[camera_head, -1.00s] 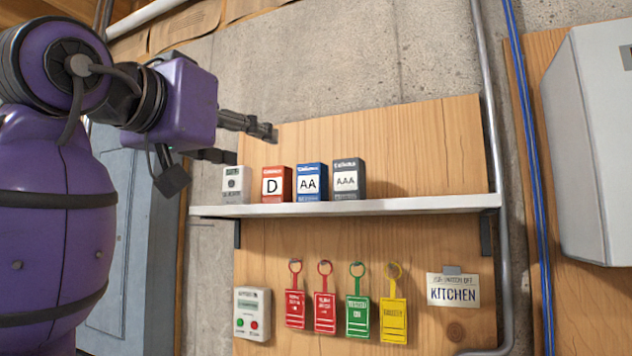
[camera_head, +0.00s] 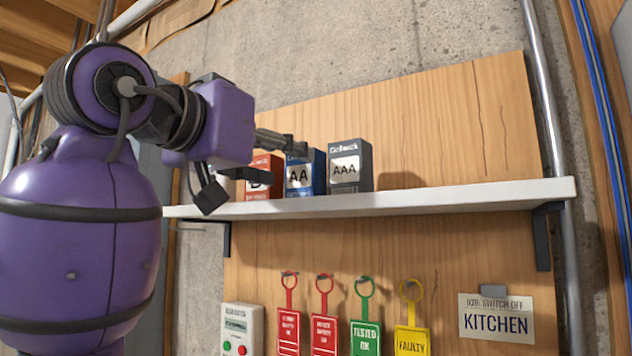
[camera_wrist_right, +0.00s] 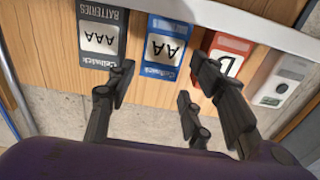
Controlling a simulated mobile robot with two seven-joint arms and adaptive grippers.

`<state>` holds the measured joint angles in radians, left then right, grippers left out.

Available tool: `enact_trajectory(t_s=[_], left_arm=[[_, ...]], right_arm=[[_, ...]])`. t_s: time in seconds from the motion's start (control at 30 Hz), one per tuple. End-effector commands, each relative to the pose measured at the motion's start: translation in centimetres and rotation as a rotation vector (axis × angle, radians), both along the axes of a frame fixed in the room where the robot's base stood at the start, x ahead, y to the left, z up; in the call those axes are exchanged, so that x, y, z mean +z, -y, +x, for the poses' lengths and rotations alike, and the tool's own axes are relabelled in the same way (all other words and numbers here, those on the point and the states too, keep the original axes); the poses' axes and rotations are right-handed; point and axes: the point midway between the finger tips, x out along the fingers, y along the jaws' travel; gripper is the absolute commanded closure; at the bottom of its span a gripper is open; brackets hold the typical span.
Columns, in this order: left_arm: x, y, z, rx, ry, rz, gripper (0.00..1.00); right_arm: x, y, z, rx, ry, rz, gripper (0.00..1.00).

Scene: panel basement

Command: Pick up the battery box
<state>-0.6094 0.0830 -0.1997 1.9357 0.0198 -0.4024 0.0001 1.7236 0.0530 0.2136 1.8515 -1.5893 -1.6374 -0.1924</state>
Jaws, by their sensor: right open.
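Battery boxes stand in a row on a white wall shelf (camera_head: 420,200): a red D box (camera_head: 264,191), a blue AA box (camera_head: 313,178) and a grey AAA box (camera_head: 350,170). My right gripper (camera_head: 284,161) is open and empty in front of the D and AA boxes, partly covering both. In the wrist view the boxes appear upside down, and the AA box (camera_wrist_right: 166,48) lies beyond the gap between the open fingers (camera_wrist_right: 161,76). The D box (camera_wrist_right: 231,43) is partly behind one finger; the AAA box (camera_wrist_right: 100,40) is at the left. My left gripper is out of view.
A small white device (camera_wrist_right: 281,86) stands beside the D box. Below the shelf hang red, green (camera_head: 364,325) and yellow tags (camera_head: 412,340), a tester box (camera_head: 240,325) and a KITCHEN sign (camera_head: 496,318). The shelf right of the AAA box is clear.

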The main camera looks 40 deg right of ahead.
Motion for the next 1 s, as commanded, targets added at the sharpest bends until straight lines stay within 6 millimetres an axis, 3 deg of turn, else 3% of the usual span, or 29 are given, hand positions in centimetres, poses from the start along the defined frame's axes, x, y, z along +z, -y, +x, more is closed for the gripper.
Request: enact_trajectory(t_s=[0.27, 0.53, 0.87, 1.0], left_arm=[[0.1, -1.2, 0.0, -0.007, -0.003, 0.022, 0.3], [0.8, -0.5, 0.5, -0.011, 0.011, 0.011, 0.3], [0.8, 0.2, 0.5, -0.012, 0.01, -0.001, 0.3], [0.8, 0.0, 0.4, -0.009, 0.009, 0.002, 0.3]], right_arm=[[0.1, 3.0, 0.7, -0.004, 0.002, 0.002, 0.52], [0.2, 6.6, 1.8, -0.003, 0.003, 0.001, 0.52], [0.0, 7.3, 2.3, -0.001, 0.0, 0.0, 0.52], [0.0, 7.3, 2.3, -0.001, 0.0, 0.0, 0.71]])
